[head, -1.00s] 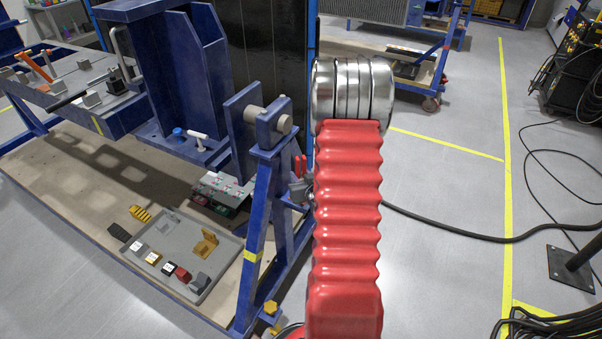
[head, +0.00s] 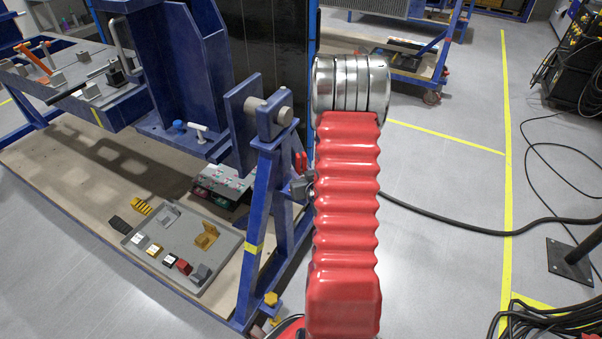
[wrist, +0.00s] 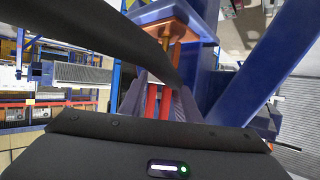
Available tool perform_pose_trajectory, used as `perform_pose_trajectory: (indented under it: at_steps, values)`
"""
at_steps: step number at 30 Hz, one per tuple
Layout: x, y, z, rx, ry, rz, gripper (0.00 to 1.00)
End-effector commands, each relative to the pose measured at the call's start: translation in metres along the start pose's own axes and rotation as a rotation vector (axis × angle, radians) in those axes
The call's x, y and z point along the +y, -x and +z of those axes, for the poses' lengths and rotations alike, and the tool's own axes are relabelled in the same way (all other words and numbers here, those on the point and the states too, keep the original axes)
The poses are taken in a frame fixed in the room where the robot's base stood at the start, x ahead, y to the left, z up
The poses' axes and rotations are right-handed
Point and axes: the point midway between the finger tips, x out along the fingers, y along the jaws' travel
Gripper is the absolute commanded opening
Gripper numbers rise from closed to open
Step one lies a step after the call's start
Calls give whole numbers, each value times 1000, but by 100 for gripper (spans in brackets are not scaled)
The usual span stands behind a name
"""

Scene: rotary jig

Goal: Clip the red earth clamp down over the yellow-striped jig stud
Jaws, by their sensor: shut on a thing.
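The red earth clamp shows as two red handles (wrist: 152,103) in the wrist view, with an orange-brown part (wrist: 168,27) beyond them against blue metal. My gripper (wrist: 160,92) is shut on the clamp; its grey fingers flank the handles. In the head view the red clamp (head: 301,161) is small, beside the upper blue jig leg and just left of my red-sleeved arm, which hides much of the gripper. I cannot make out the yellow-striped stud for certain, nor whether the clamp touches it.
The blue jig frame (head: 200,75) stands close left of my arm. A grey tray (head: 228,245) with small blocks lies on the wooden base (head: 85,185). A black cable (head: 470,220) crosses the floor at right. A dark strap-like shape (wrist: 90,32) crosses the wrist view.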

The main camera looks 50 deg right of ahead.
Motion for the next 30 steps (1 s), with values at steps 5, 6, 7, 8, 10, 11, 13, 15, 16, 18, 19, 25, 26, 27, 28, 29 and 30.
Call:
perform_pose_trajectory:
  at_steps: [5, 6, 7, 8, 10, 11, 13, 15, 16, 18, 19, 25, 26, 27, 28, 29, 30]
  values:
    - [0, 0, -1, 3, 0, 0, 0]
    - [0, 0, -1, 3, 0, 0, 0]
    - [0, 0, -1, 3, 0, 0, 0]
    - [0, 0, -1, 3, 0, 0, 0]
    - [1, -1, 0, 3, 0, 1, 0]
    - [1, -1, 0, 3, 0, 1, 0]
    - [1, -1, 1, 3, 0, 1, 0]
    - [1, -1, 2, 3, 0, 1, 0]
    - [1, -1, 2, 3, 0, 1, 0]
    - [1, -2, 2, 3, 0, 1, 0]
    - [1, -2, 3, 3, 0, 1, 0]
    - [1, -3, 4, 3, 0, 1, 0]
    - [1, -3, 5, 3, 0, 1, 0]
    - [1, -3, 5, 3, 0, 1, 0]
    - [1, -3, 5, 3, 0, 1, 0]
    - [1, -3, 6, 3, 0, 1, 0]
    - [1, -3, 6, 3, 0, 1, 0]
